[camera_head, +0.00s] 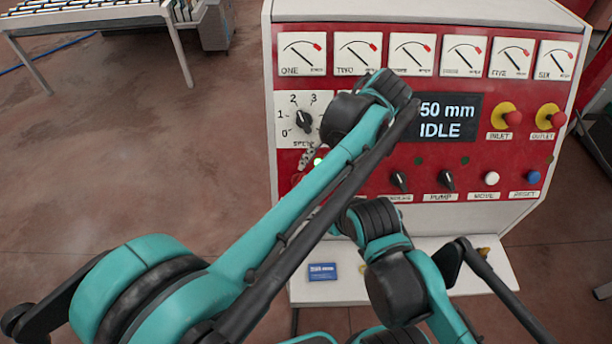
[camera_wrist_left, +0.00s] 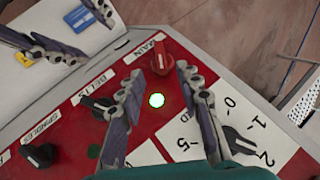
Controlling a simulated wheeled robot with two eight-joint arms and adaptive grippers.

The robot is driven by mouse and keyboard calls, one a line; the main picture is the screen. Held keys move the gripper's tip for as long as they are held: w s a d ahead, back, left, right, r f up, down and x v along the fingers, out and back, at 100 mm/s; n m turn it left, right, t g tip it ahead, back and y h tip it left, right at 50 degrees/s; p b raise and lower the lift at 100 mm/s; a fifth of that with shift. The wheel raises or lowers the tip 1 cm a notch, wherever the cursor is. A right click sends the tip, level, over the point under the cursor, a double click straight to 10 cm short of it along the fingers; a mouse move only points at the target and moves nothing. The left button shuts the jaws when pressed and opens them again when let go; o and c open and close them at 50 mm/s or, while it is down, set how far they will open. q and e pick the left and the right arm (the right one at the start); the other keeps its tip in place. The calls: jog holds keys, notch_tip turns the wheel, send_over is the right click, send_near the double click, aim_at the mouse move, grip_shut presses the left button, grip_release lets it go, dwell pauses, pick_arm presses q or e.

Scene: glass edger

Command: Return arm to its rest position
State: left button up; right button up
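My left arm, teal and black, reaches across the head view to the left part of the red control panel (camera_head: 430,170). Its gripper (camera_head: 308,158) is partly hidden by the arm there. In the left wrist view my left gripper (camera_wrist_left: 160,76) is open and empty, its fingers on either side of a lit green lamp (camera_wrist_left: 157,100) and near the red MAIN switch (camera_wrist_left: 159,60). My right gripper (camera_wrist_left: 75,30) shows at the upper left of that view, fingers apart, over the white shelf (camera_head: 340,291). In the head view it is hidden behind the arm links.
A blue card (camera_head: 322,271) lies on the shelf. The panel carries a speed dial (camera_head: 304,122), a display (camera_head: 447,118) reading "50 mm IDLE", red INLET (camera_head: 508,116) and OUTLET (camera_head: 555,117) buttons, and several knobs. A table (camera_head: 90,18) stands at the upper left.

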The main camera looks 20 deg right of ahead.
pick_arm(q)
jog(key=shift+v, duration=1.25)
jog(key=shift+a, duration=0.1)
jog(key=a+f+n+h+b, duration=0.1)
jog(key=a+f+h+b, duration=0.1)
jog(key=a+f+b, duration=0.7)
jog(key=a+f+n+h+b, duration=0.15)
jog(key=a+f+b, duration=0.35)
jog(key=a, duration=0.8)
pick_arm(e)
notch_tip(320, 180, down, 24)
jog(key=b, duration=1)
jog(key=shift+f, duration=0.1)
pick_arm(q)
jog(key=s+a+f+n+t, duration=0.2)
jog(key=s+a+f, duration=0.2)
jog(key=a+f, duration=0.3)
jog(key=s+a+f+n+t+h, duration=0.1)
jog(key=a+f, duration=0.5)
jog(key=f, duration=0.6)
jog(key=s+n+t, duration=0.1)
jog(key=s, duration=0.1)
jog(key=shift+s+a+f, duration=0.25)
jog(key=shift+s+a, duration=0.15)
